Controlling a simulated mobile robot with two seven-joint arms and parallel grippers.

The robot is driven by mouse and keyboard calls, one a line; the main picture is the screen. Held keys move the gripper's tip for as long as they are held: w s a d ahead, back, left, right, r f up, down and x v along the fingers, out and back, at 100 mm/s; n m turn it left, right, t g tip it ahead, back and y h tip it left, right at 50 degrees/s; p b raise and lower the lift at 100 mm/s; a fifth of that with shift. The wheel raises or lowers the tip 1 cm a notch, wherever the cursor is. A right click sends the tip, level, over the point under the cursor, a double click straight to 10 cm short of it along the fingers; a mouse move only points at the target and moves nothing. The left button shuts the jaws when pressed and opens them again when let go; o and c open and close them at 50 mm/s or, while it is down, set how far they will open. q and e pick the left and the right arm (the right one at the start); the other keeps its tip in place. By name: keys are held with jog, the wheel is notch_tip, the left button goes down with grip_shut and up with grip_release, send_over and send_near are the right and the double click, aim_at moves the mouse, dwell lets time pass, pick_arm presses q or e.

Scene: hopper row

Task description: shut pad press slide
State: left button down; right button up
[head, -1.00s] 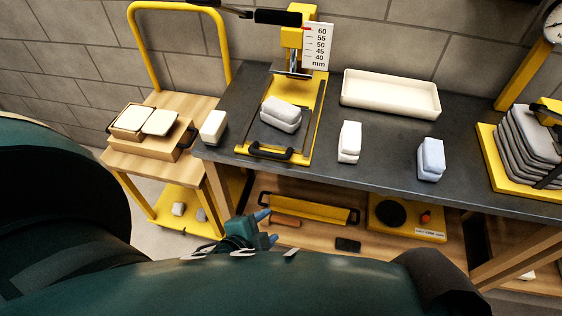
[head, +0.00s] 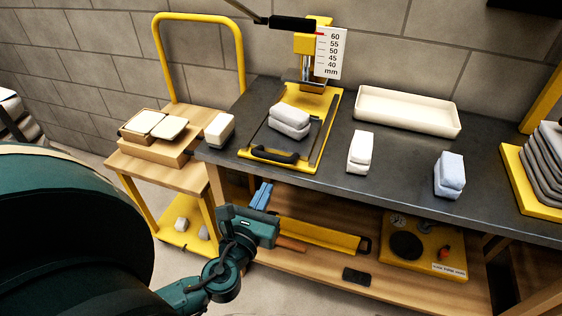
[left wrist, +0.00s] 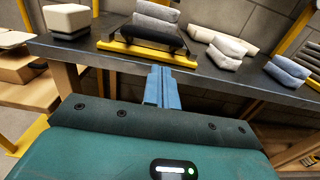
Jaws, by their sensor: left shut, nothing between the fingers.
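The pad press stands on the dark bench, with a yellow base (head: 308,160), a black lever (head: 295,23) and a millimetre scale (head: 329,52). Its slide tray has a black front handle (head: 274,155) and bears a stacked pair of grey pads (head: 290,122). The slide looks drawn toward the front edge, with the pads in front of the press head (head: 304,80). My left gripper (head: 262,195) is shut and empty, in front of and below the bench edge, below the handle. In the left wrist view its blue fingers (left wrist: 162,88) point at the press. My right gripper is not in view.
A cream tray (head: 408,111), white pads (head: 361,152) and blue-white pads (head: 449,175) are on the bench. A yellow-railed cart (head: 172,178) stands at left. A grey pad stack (head: 546,165) is at right.

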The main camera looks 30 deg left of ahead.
aim_at(285, 153)
pick_arm(q)
jog(key=x, duration=0.9)
jog(key=shift+w+p, duration=0.3)
jog(key=shift+w, duration=0.1)
jog(key=shift+w+a, duration=0.15)
jog(key=shift+w, duration=0.3)
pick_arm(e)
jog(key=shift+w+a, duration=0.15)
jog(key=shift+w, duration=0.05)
pick_arm(q)
jog(key=shift+x, duration=2)
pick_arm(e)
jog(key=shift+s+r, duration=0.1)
